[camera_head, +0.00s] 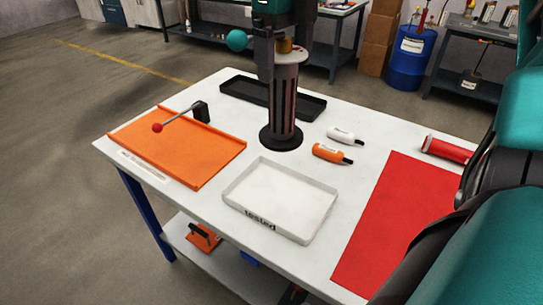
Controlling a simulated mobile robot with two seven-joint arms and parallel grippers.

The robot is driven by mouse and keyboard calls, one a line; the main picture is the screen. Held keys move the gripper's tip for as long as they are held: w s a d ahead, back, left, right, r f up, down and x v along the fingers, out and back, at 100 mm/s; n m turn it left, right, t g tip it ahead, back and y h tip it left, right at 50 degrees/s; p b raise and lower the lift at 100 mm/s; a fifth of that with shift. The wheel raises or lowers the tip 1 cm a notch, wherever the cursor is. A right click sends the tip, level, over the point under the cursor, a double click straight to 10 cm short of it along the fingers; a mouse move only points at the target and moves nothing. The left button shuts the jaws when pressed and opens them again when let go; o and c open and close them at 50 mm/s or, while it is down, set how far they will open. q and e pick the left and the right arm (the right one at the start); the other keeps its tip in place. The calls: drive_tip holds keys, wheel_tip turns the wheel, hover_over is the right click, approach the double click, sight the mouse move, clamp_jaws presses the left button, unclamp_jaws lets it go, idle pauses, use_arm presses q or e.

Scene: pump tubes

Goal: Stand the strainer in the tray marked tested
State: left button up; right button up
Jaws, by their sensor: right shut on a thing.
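A tall grey slotted cylinder with a dark round foot (283,105), which looks like the strainer, is upright behind the white tray. My right gripper (284,42) comes down from the top edge and is shut on its brass-coloured top. I cannot tell whether the foot touches the table. The white tray marked tested (280,200) is empty, with its label on the front wall. My left gripper is not in view.
A teal ball (238,40) shows beside my right gripper. An orange tray (180,150) with a red-knobbed lever (180,117), a black tray (240,92), two small bottles (341,135) (328,153), a red mat (395,220) and a red cylinder (447,149) surround the tested tray.

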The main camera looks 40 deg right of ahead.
sight(285, 93)
wheel_tip(285, 93, down, 18)
drive_tip(key=shift+f, duration=0.35)
drive_tip(key=shift+f+b, duration=0.1)
drive_tip(key=shift+b, duration=0.3)
drive_tip(key=o, duration=1.8)
drive_tip(key=shift+s, duration=0.1)
drive_tip(key=shift+o, duration=0.2)
wheel_tip(285, 93, up, 12)
drive_tip(key=shift+r+p, duration=0.2)
drive_tip(key=shift+p, duration=0.2)
